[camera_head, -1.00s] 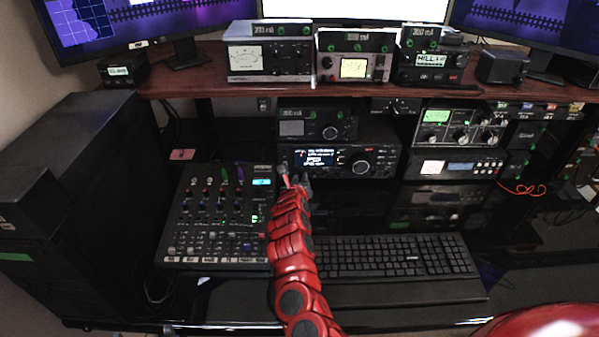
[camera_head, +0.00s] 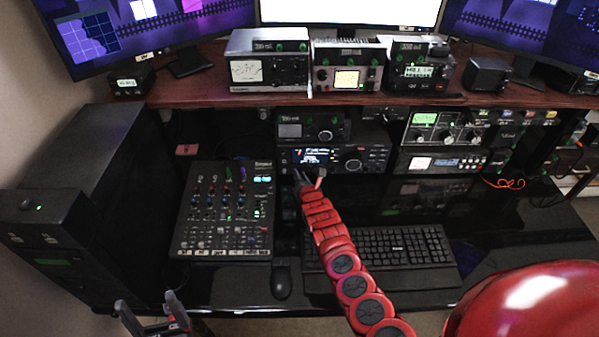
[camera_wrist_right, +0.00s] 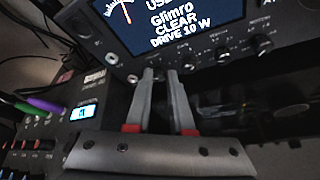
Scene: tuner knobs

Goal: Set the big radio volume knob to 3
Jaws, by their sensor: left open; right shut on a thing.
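The radio (camera_head: 290,158) is a black unit with a lit display under the shelf; its large round knob (camera_head: 352,165) is right of the display, its setting too small to read. In the right wrist view the radio's front (camera_wrist_right: 210,38) shows a display and a row of small knobs, one of them (camera_wrist_right: 190,67) just right of my fingertips. My right gripper (camera_head: 302,174) is at the radio's lower left front. In the wrist view its fingers (camera_wrist_right: 160,76) are nearly together, shut on a small control mostly hidden between the tips. My left gripper (camera_head: 150,318) is open and empty at the bottom left.
A mixer (camera_head: 225,215) stands left of my right arm, with a mouse (camera_head: 282,280) in front. A keyboard (camera_head: 405,252) lies to the right. Another unit (camera_head: 312,128) sits on top of the radio. A black tower (camera_head: 95,190) stands at the left.

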